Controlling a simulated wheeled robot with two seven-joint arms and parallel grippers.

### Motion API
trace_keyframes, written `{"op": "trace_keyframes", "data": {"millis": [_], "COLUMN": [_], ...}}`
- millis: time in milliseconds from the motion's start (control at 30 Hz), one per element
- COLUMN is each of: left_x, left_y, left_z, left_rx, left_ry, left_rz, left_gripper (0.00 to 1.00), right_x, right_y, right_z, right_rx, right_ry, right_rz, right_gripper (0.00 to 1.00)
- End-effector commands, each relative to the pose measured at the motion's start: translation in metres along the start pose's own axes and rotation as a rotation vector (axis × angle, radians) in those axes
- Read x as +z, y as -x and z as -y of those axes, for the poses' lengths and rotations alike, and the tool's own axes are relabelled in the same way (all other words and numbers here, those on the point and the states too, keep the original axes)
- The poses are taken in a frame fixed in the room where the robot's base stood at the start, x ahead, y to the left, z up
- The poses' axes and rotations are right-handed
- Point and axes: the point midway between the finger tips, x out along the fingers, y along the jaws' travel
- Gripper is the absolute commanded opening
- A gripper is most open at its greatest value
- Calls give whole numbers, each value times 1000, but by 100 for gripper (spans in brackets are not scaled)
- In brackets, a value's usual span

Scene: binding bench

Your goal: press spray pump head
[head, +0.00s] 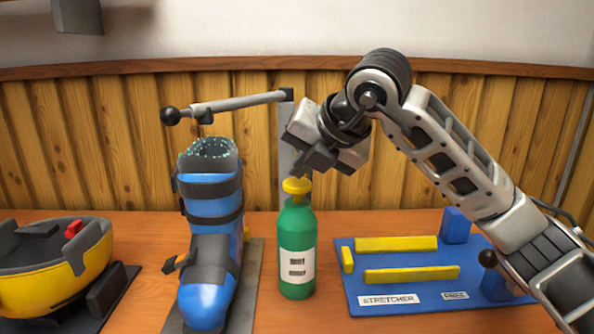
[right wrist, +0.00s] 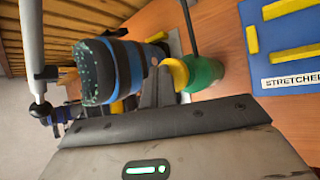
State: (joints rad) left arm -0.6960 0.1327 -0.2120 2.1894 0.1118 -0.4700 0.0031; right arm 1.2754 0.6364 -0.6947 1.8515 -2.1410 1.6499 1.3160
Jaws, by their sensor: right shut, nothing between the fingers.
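The green spray bottle (head: 297,246) stands upright on the bench, with a white label and a yellow pump head (head: 297,187) on top. My right gripper (head: 300,174) is shut and empty, its fingertips just above the pump head; I cannot tell whether they touch it. In the right wrist view the closed fingers (right wrist: 158,92) show beside the yellow pump head (right wrist: 176,74), and the green bottle (right wrist: 205,74) lies beyond. My left gripper is not in view.
A blue ski boot (head: 212,225) stands left of the bottle, below a grey lever with a black knob (head: 170,116). A yellow helmet-like shell (head: 60,265) sits at far left. A blue stretcher board (head: 410,282) with yellow bars lies at right. Bare bench shows between bottle and board.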

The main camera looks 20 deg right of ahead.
Motion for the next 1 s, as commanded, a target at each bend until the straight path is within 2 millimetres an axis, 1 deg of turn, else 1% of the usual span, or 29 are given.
{"op": "trace_keyframes", "data": {"millis": [33, 100, 400, 467, 567, 667, 767, 800, 967, 1000], "left_x": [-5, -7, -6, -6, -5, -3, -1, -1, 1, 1], "left_y": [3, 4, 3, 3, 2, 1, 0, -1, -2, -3], "left_z": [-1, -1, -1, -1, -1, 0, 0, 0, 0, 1], "left_rx": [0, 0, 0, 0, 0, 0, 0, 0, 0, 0], "left_ry": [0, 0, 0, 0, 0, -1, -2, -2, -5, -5], "left_rz": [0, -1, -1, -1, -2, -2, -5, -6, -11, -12], "left_gripper": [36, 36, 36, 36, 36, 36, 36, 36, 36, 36], "right_x": [4, 6, 6, 6, 4, 1, -3, -5, -11, -12], "right_y": [6, 9, 10, 10, 13, 19, 26, 29, 42, 45], "right_z": [-5, -6, -8, -10, -15, -24, -34, -38, -50, -53], "right_rx": [2, 4, 9, 9, 5, -5, -24, -33, -79, -92], "right_ry": [1, 1, 9, 34, 146, 354, 637, 758, 1241, 1360], "right_rz": [1, 3, 6, 7, 6, 6, 1, -2, -24, -32], "right_gripper": [0, 0, 0, 0, 0, 0, 0, 0, 0, 0]}}
